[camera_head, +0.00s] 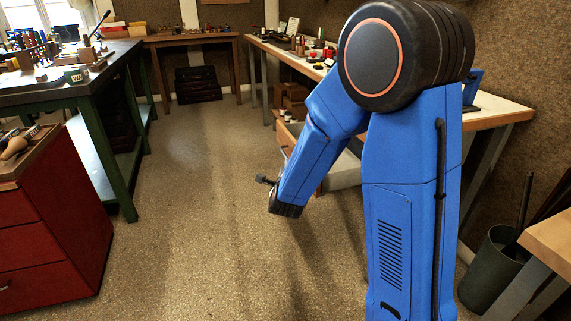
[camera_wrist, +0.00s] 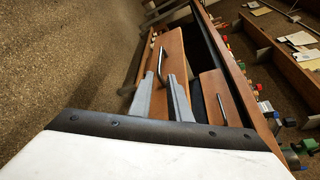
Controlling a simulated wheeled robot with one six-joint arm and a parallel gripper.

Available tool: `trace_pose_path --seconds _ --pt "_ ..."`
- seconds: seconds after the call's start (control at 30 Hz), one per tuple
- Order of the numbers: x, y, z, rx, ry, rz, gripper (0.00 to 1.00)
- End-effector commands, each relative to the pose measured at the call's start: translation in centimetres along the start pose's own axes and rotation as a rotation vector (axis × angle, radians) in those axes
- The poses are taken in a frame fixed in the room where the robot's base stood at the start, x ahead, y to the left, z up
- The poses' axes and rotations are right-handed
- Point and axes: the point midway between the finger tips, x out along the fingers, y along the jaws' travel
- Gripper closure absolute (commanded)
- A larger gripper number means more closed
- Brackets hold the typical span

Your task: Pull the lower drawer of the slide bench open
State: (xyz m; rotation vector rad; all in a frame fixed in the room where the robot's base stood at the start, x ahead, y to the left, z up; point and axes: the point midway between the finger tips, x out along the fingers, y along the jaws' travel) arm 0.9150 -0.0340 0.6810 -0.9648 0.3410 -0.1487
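The slide bench (camera_head: 500,108) stands along the right wall in the head view. In the wrist view, which is turned sideways, its lower drawer (camera_wrist: 174,52) has a brown wooden front and a dark bar handle (camera_wrist: 161,66). A dark gap shows between this front and the smaller upper drawer (camera_wrist: 213,93), so the lower drawer looks partly pulled out. My gripper (camera_wrist: 165,72) has two grey fingers, spread apart, at the handle. The handle shows between the fingertips; I cannot tell whether they touch it. My arm hides much of the bench front in the head view.
A red cabinet (camera_head: 48,235) and a green-legged workbench (camera_head: 100,150) stand at the left. A dark bin (camera_head: 487,280) stands at the right. The floor (camera_head: 195,220) between them is clear. Small items crowd the slide bench top.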

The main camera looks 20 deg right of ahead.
Motion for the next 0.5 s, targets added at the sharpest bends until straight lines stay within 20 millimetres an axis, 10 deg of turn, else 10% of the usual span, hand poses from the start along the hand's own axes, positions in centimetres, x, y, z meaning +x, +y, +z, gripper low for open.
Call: trace_pose_path --seconds 0.5 --pt "-3.0 0.0 0.0 0.0 0.0 0.0 0.83"
